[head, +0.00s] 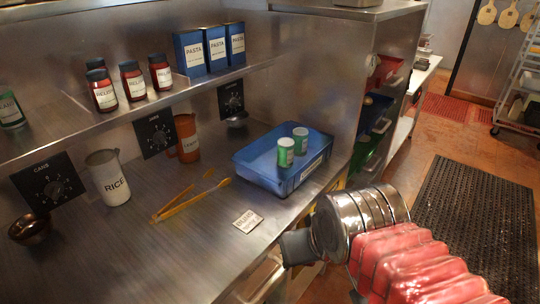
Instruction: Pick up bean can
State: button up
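Two small green cans with pale lids stand upright close together at the blue bin. The front can (285,153) is nearer to me, and the back can (300,141) is just behind it to the right. Their labels are too small to read, so I cannot tell which is the bean can. My gripper (298,248) shows only as a dark grey part at the end of my arm, low and right of the bin and apart from the cans. Its fingers cannot be made out.
The blue bin (262,181) stands on the steel counter (120,255). Yellow tongs (176,205) and a small card (248,221) lie nearby. A shelf (190,92) with jars and blue pasta boxes (214,47) runs above.

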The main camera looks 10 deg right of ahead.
aim_at(285, 145)
jog(key=u, duration=4.3)
jog(key=k, duration=1.15)
